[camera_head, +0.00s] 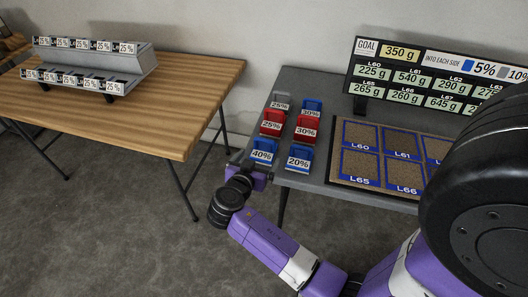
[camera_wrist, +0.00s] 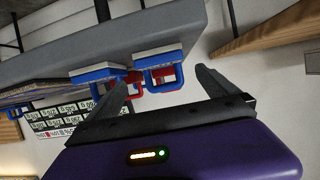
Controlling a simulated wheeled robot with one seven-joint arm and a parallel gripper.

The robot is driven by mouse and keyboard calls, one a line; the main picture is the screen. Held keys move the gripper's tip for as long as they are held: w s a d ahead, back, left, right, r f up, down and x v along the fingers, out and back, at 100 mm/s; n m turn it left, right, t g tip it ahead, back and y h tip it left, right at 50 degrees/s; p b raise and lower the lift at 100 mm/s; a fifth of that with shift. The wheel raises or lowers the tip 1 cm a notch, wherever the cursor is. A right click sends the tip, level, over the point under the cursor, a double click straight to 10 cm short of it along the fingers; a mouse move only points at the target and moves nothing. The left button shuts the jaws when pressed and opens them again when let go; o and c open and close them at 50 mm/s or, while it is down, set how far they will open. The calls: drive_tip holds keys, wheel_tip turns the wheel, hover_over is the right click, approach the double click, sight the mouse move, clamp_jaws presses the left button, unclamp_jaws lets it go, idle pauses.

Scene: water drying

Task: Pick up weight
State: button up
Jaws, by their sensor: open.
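The weights are small labelled blocks with handles, in two columns at the left end of the grey table. The front ones are a blue 40% weight (camera_head: 262,152) and a blue 20% weight (camera_head: 299,158). Behind them are a red 25% weight (camera_head: 271,124), a red 30% weight (camera_head: 305,129), a grey 25% weight (camera_head: 279,103) and a blue 30% weight (camera_head: 312,107). My gripper (camera_head: 246,168) is beside the table's front left corner, close to the 40% weight. In the wrist view my gripper (camera_wrist: 164,80) is open and empty, its fingers pointing toward a blue weight (camera_wrist: 158,60).
The grey table (camera_head: 322,84) also bears a board with labelled squares (camera_head: 361,135) and a goal sign (camera_head: 405,70). A wooden table (camera_head: 190,95) with a grey rack of 25% labels (camera_head: 120,65) stands left. Floor between the tables is clear.

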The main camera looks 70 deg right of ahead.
sight(263, 153)
drive_tip(key=shift+f+p+x, duration=0.2)
drive_tip(key=shift+p+x, duration=0.1)
drive_tip(key=shift+x, duration=1.4)
drive_tip(key=shift+f+p+x, duration=0.2)
drive_tip(key=shift+p+x, duration=0.05)
drive_tip(key=shift+x, duration=1.45)
drive_tip(key=shift+w+a, duration=0.15)
drive_tip(key=c, duration=1.7)
